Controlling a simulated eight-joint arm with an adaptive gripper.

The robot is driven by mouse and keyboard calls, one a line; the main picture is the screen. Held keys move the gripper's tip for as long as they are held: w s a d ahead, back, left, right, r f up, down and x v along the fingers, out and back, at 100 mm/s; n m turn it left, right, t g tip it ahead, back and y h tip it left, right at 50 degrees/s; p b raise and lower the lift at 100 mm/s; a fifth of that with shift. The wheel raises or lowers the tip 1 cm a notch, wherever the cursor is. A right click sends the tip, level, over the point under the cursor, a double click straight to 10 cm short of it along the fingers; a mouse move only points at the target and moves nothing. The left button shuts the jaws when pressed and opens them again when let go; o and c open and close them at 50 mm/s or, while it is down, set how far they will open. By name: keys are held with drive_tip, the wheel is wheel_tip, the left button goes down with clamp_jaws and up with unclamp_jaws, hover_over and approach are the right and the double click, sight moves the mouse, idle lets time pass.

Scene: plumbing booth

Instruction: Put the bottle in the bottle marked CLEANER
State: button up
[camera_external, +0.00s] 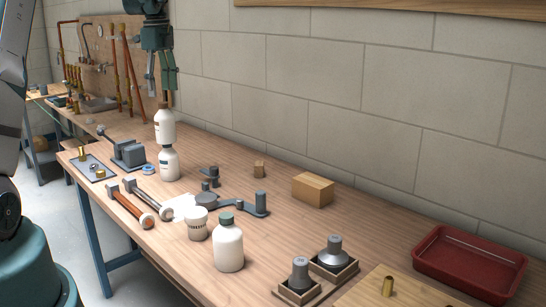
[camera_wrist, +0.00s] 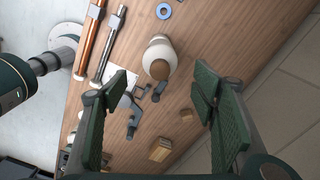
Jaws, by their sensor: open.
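A white bottle with a brown cap (camera_external: 164,128) stands upright, apparently on top of another white bottle (camera_external: 169,165) near the back of the bench. Both carry small labels that I cannot read. In the wrist view the brown-capped bottle (camera_wrist: 158,50) is seen from above and hides the lower one. My gripper (camera_external: 160,90) points down just above the brown cap, open and empty. In the wrist view the cap lies ahead of the gap between the fingertips (camera_wrist: 160,88). A larger white bottle with a green cap (camera_external: 229,248) stands at the front; no CLEANER lettering is readable.
A cardboard box (camera_external: 312,188), grey weights (camera_external: 333,254) and a red tray (camera_external: 470,265) lie to the right. The bench between box and tray is clear.

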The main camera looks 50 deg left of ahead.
drive_tip(key=shift+d, duration=0.1)
drive_tip(key=s+d+r+n+t, duration=0.15)
drive_tip(key=d+r, duration=0.25)
drive_tip(key=d, duration=0.7)
drive_tip(key=s+d+r+n+t+y, duration=0.1)
drive_tip(key=s+d+r+n, duration=0.2)
drive_tip(key=d, duration=0.9)
drive_tip(key=s+d+r+n+t, duration=0.15)
drive_tip(key=d+r, duration=0.35)
drive_tip(key=d, duration=0.6)
drive_tip(key=s+d+f+n+t, duration=0.1)
drive_tip(key=s+d+f+n, duration=0.2)
drive_tip(key=s+d, duration=0.5)
drive_tip(key=s+d+f+n+t+h, duration=0.1)
drive_tip(key=s+d+f+n+t, duration=0.1)
drive_tip(key=s+d, duration=0.7)
drive_tip(key=d+f+n, duration=0.1)
drive_tip(key=d, duration=0.5)
drive_tip(key=shift+s+d+n, duration=0.25)
drive_tip(key=shift+s+n, duration=0.05)
